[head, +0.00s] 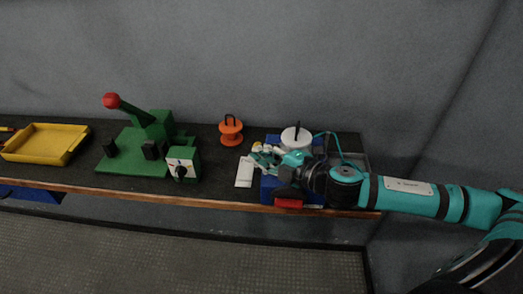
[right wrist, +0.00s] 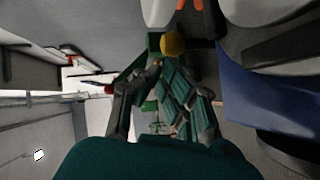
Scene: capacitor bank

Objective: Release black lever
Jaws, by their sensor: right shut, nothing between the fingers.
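My right gripper (head: 259,158) is over the left part of a blue box (head: 268,188) near the table's front edge. In the right wrist view its fingers (right wrist: 157,66) come together at the tips with nothing held, just below a yellow knob (right wrist: 172,44). The yellow knob also shows in the head view (head: 257,147). A white round piece (head: 297,139) with a black upright handle (head: 297,128) stands behind the gripper. I cannot tell which black part is the lever. My left gripper is not in view.
A green fixture (head: 130,165) with a red-balled lever (head: 112,101) and a white-faced box (head: 182,164) with a black knob stands to the left. A yellow tray (head: 62,157) is farther left. A white card (head: 244,172) lies beside the gripper. A red piece (head: 288,203) sits at the front edge.

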